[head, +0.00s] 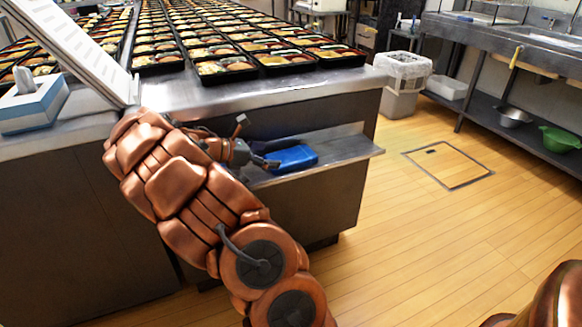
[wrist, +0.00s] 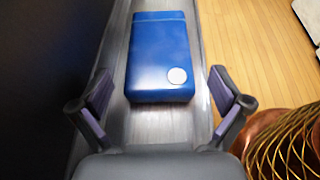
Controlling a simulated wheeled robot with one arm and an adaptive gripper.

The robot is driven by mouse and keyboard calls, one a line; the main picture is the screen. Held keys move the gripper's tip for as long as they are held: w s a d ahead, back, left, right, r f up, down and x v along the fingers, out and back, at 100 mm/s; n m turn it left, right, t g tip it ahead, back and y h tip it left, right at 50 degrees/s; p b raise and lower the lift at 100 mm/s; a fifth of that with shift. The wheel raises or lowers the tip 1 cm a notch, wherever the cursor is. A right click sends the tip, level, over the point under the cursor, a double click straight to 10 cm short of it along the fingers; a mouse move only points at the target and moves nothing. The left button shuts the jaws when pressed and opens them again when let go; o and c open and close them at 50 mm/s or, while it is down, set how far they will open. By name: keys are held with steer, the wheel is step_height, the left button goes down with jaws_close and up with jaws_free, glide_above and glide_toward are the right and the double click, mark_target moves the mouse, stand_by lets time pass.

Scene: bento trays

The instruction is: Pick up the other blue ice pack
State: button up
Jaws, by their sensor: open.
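A blue ice pack (head: 292,158) lies flat on a narrow metal shelf (head: 345,143) on the side of the counter. In the wrist view the blue ice pack (wrist: 160,58) has a round white spot near its close end. My gripper (head: 268,163) is at the left end of the pack in the head view. In the wrist view my gripper (wrist: 160,92) is open, with one purple-padded finger on each side of the pack's near end. Nothing is held. Whether the fingers touch the pack I cannot tell.
The counter (head: 250,92) above the shelf bears many filled bento trays (head: 285,60). A blue and white box (head: 30,104) and a white panel stand at its left. A white bin (head: 402,75) stands beyond the counter.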

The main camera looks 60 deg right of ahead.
mark_target(290, 155)
steer(key=shift+b+x, duration=1.3)
steer(key=shift+x, duration=2.6)
steer(key=shift+r, duration=0.2)
steer(key=c, duration=1.2)
steer(key=shift+o, duration=0.2)
steer(key=shift+r, duration=0.1)
